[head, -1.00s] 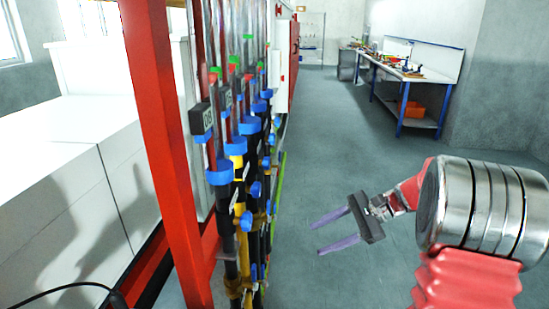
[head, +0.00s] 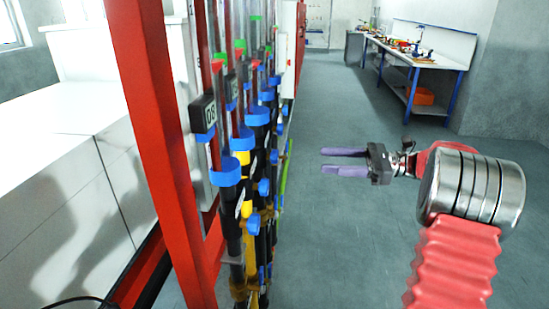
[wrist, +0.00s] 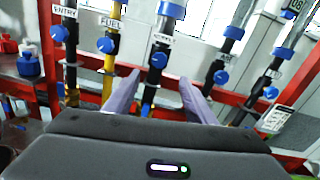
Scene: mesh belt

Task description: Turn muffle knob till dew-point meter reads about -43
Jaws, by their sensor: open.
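My gripper (head: 325,161) is open and empty, its purple fingers pointing left at the row of pipes, with a gap between. In the wrist view my gripper (wrist: 160,84) faces several blue knobs on upright pipes. A middle blue knob (wrist: 158,59) on a black pipe shows beyond and between the fingertips, apart from them; the label above it is too small to read surely. Knobs marked ENTRY (wrist: 59,33) and FUEL (wrist: 105,45) stand to its left. I cannot tell which knob is the muffle one. No dew-point reading is legible.
A red frame post (head: 150,130) stands left of the pipes, and a red rail (wrist: 90,97) crosses behind them in the wrist view. A blue-legged workbench (head: 418,60) is at the back right. The floor (head: 340,235) beside the pipes is clear.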

